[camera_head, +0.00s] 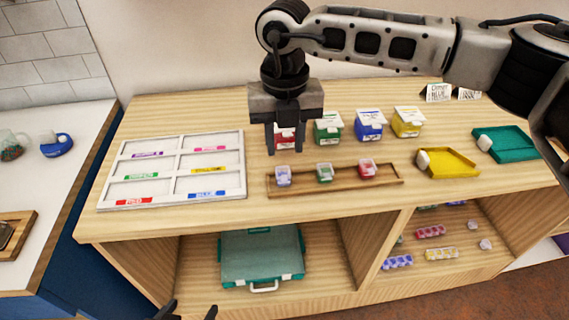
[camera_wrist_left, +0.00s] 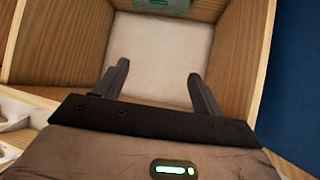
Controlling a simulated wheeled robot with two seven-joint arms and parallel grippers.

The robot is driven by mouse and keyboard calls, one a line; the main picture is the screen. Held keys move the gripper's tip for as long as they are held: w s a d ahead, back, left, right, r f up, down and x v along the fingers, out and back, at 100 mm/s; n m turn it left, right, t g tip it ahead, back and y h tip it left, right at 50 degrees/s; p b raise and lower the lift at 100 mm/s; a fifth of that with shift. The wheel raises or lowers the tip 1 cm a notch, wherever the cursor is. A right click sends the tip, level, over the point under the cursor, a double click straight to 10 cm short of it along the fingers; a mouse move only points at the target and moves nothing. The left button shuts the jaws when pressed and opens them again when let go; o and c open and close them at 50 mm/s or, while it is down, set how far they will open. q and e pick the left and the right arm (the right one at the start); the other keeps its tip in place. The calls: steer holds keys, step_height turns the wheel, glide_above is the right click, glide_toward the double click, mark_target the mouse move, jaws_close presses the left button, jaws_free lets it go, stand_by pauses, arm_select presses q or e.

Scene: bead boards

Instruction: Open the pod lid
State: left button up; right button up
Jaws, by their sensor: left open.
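Three small pods with pale tops sit in a wooden tray (camera_head: 335,184) on the counter: a blue pod (camera_head: 283,176), a green pod (camera_head: 324,172) and a red pod (camera_head: 367,168). Behind them stand larger white-topped boxes: red (camera_head: 286,137), green (camera_head: 327,128), blue (camera_head: 369,125) and yellow (camera_head: 407,122). My right gripper (camera_head: 285,148) points down in front of the red box, above and behind the blue pod. Its fingers are apart and partly hide that box. My left gripper (camera_head: 188,312) is low at the bottom edge; its open, empty fingers show in the left wrist view (camera_wrist_left: 157,90).
A white sorting tray (camera_head: 240,170) with coloured labels lies left on the counter. A yellow scoop tray (camera_head: 450,163) and teal one (camera_head: 510,145) lie right. A teal case (camera_head: 262,257) stands in the lower shelf. Bead strips (camera_head: 431,232) lie in the right shelf.

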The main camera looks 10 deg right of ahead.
mark_target(284, 179)
step_height(284, 179, down, 8)
steer(key=shift+r+p, duration=0.2)
steer(key=shift+p, duration=0.35)
steer(key=c, duration=0.7)
